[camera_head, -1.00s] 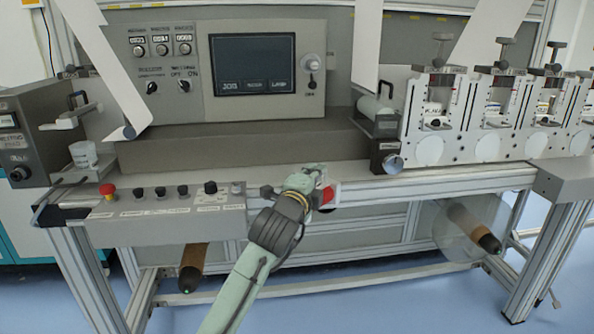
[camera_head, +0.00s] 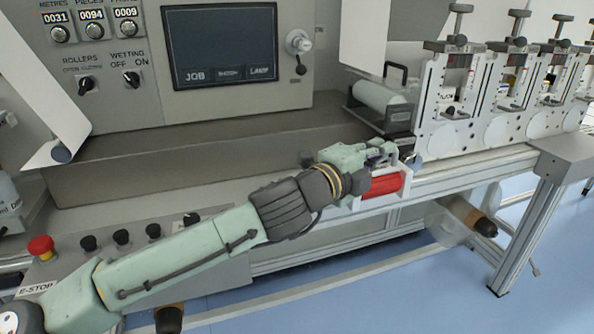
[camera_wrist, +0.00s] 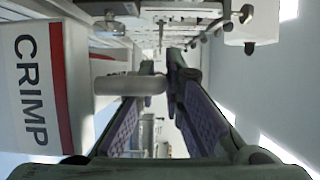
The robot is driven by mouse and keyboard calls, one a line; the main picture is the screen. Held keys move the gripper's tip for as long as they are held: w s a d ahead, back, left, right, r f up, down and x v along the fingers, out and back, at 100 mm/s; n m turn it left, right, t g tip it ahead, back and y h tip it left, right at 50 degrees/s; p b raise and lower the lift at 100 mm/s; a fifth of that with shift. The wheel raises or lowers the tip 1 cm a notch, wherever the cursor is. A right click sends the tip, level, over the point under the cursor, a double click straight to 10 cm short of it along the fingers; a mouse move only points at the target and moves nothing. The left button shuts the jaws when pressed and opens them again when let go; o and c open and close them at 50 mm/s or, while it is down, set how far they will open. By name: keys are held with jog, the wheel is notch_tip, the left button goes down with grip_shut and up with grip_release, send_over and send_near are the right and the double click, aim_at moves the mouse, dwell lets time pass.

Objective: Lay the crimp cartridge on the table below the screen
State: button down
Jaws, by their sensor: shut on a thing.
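The crimp cartridge (camera_head: 386,184) is a white piece with a red face, held at the front edge of the machine. In the wrist view its white side (camera_wrist: 32,90) with a red band and the word CRIMP fills the left. My gripper (camera_head: 378,152) is shut on the cartridge's light handle (camera_wrist: 130,84), which runs between the fingers. The screen (camera_head: 222,45) is on the grey control panel. The table (camera_head: 185,192) is a narrow grey strip below it, in front of a raised block. My arm hides part of this strip.
The red E-stop (camera_head: 41,248) and black knobs (camera_head: 122,238) line the front panel at lower left. A roller (camera_head: 381,98) and white crimp stations (camera_head: 455,100) stand at right. The strip between block and knobs looks clear.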

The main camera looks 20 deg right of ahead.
jog(key=w+a+f+p, duration=0.2)
jog(key=w+a+p, duration=0.1)
jog(key=w, duration=0.3)
jog(key=w+a+f+p, duration=0.2)
jog(key=w+a+p, duration=0.2)
jog(key=w+a, duration=0.1)
jog(key=shift+w+a+f, duration=0.2)
jog(key=shift+w+f, duration=0.15)
jog(key=shift+w, duration=0.55)
jog(key=shift+f, duration=0.1)
jog(key=c, duration=1.7)
grip_release()
